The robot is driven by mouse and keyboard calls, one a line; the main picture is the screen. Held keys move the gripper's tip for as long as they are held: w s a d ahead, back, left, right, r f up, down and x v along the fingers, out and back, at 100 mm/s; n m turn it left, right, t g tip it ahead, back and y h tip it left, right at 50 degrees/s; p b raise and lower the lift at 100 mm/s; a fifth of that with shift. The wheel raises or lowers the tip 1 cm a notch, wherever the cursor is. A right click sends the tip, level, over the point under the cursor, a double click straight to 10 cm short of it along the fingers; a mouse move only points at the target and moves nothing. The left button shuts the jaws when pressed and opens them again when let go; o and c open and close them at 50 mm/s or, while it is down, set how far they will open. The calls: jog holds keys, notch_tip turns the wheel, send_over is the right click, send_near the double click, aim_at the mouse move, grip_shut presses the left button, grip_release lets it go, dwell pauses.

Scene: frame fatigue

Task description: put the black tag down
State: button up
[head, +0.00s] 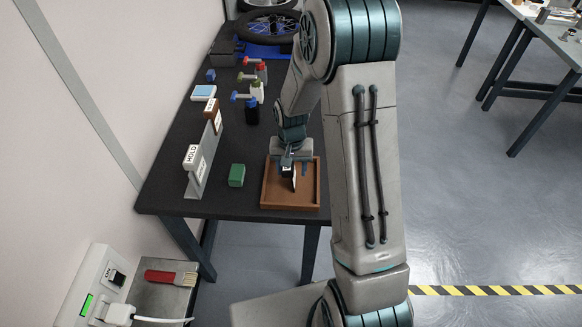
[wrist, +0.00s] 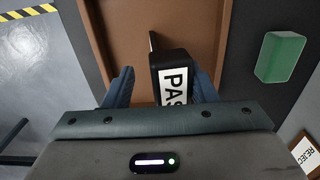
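The black tag (wrist: 174,66) has a white label reading "PAS", the rest hidden by my gripper. It stands on edge in or just above the brown wooden tray (head: 267,190); contact with the floor is hard to tell. In the head view the tag (head: 288,171) is partly covered by my fingers. My gripper (wrist: 162,86) is around the tag with its fingers apart. A clear gap shows between the left finger and the tag; the right finger is close beside it. My gripper (head: 294,167) is low over the tray.
A green block (head: 237,175) lies left of the tray. A grey rack (head: 203,165) holds a white HOLD tag (head: 192,157) and a brown tag (head: 212,111). Stamps or bottles (head: 252,108) and a wheel (head: 268,27) are farther back on the black table (head: 165,185).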

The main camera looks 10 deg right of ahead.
jog(key=shift+r, duration=0.1)
notch_tip(320, 180, up, 12)
jog(key=s+r+n+t, duration=0.1)
jog(key=s+r, duration=0.4)
jog(key=s, duration=0.5)
jog(key=s+r+n+t, duration=0.2)
jog(key=s+r, duration=0.2)
jog(key=s, duration=0.6)
jog(key=shift+s+r+n+b, duration=0.4)
dwell(0.3)
